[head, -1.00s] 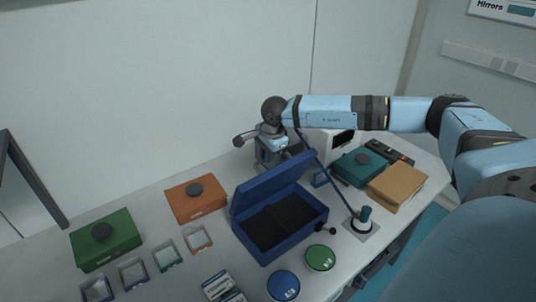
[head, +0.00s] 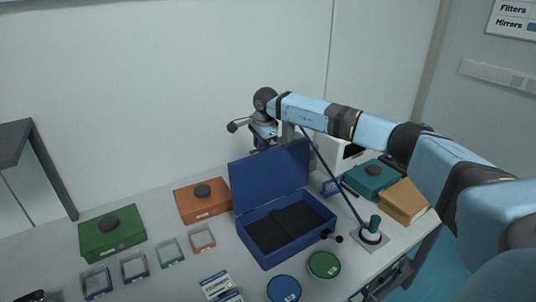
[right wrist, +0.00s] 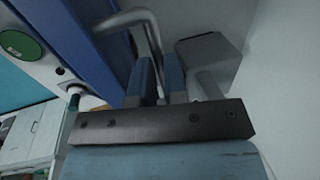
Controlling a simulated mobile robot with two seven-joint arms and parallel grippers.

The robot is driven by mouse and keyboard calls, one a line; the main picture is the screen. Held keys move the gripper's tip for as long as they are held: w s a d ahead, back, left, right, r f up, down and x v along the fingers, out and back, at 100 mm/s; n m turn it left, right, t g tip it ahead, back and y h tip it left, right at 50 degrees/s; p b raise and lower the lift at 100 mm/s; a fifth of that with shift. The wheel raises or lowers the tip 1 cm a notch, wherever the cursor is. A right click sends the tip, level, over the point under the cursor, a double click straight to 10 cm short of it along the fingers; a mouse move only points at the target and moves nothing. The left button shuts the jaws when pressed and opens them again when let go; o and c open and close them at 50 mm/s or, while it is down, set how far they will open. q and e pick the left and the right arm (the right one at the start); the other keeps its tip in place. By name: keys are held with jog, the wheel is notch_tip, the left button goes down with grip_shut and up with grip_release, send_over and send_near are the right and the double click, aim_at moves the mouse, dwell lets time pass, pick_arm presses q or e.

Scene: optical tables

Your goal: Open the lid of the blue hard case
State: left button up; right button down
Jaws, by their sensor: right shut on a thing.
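The blue hard case (head: 262,258) stands on the white table with its dark foam interior showing. Its lid (head: 268,178) is raised, close to upright, at the back of the case. My right gripper (right wrist: 160,80) is behind the lid's top edge and partly hidden by it in the head view. In the right wrist view its two blue fingers are shut around a grey bent bar handle (right wrist: 138,18) beside the blue lid (right wrist: 95,50). My left gripper is not in view.
Left of the case are an orange box (head: 201,203), a green box (head: 110,237) and several small clear-topped frames. Green (head: 324,265) and blue (head: 284,289) round discs lie in front. A leaning rod on a base (head: 370,238), a teal box (head: 371,180) and a tan box (head: 403,202) stand right.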

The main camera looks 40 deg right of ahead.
jog(key=shift+w+d+f+b, duration=0.15)
jog(key=shift+w+b, duration=0.3)
jog(key=shift+w, duration=0.6)
jog(key=c, duration=1.2)
grip_release()
jog(key=shift+f, duration=0.1)
jog(key=shift+o, duration=0.2)
jog(key=b+v, duration=0.2)
jog(key=v, duration=1.2)
jog(key=shift+f, duration=0.15)
